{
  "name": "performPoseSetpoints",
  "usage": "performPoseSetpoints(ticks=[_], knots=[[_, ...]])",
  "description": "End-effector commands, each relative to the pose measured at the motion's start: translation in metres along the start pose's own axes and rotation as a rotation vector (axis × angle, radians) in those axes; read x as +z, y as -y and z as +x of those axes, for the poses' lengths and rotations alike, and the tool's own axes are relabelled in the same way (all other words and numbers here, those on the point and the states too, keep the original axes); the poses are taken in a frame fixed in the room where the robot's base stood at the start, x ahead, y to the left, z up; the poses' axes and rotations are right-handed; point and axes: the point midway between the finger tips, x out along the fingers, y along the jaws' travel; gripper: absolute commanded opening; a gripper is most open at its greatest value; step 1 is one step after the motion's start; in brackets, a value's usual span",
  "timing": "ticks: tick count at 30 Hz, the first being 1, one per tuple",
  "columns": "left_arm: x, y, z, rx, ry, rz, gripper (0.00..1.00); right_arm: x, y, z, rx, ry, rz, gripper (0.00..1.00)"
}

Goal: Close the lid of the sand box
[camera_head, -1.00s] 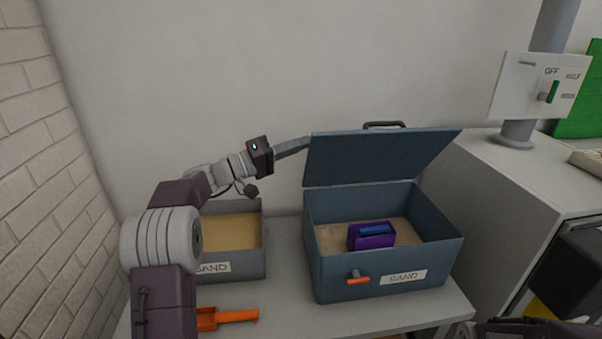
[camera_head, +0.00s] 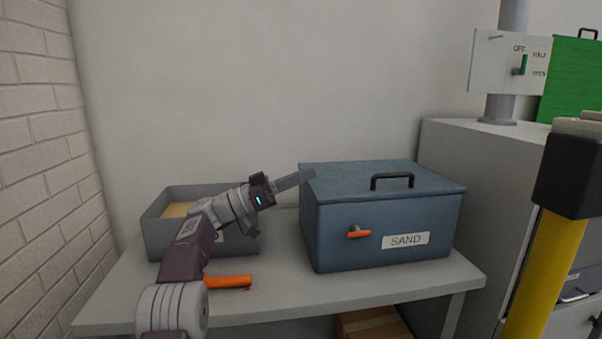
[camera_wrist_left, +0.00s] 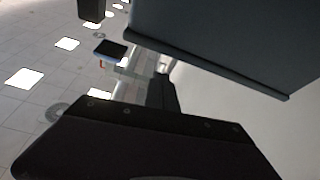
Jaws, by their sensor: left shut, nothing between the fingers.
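The blue-grey sand box (camera_head: 345,235) stands on the table with a white SAND label and an orange latch (camera_head: 358,233) on its front. Its lid (camera_head: 345,178), with a black handle (camera_head: 392,181), lies down over the box. I see no gap at the front edge. My left gripper (camera_head: 306,174) is shut and empty, its tip at the lid's left edge. In the left wrist view a dark flat panel (camera_wrist_left: 225,45) fills the upper right. The inside of the box is hidden. My right gripper does not show clearly.
An open grey bin with sand (camera_head: 160,238) stands left of the box, behind my left arm. An orange-handled tool (camera_head: 228,281) lies on the table (camera_head: 270,308). A grey cabinet (camera_head: 470,160) stands close on the right, with a switch panel (camera_head: 510,63) above it.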

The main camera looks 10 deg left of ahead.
Motion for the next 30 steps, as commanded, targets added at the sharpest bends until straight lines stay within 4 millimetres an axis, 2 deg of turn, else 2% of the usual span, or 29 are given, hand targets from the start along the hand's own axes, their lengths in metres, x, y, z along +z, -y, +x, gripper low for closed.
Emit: performPoseSetpoints(ticks=[1, 9, 24, 30], knots=[[0.010, 0.004, -0.003, 0.016, 0.000, 0.045, 0.00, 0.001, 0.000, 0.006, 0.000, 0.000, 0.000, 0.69], [0.026, 0.009, -0.009, 0.046, 0.000, 0.132, 0.00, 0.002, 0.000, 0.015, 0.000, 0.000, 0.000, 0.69], [0.034, 0.012, -0.011, 0.055, 0.007, 0.152, 0.00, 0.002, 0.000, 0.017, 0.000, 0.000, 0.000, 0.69], [0.031, 0.011, -0.008, 0.056, 0.007, 0.150, 0.00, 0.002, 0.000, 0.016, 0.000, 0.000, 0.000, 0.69]])
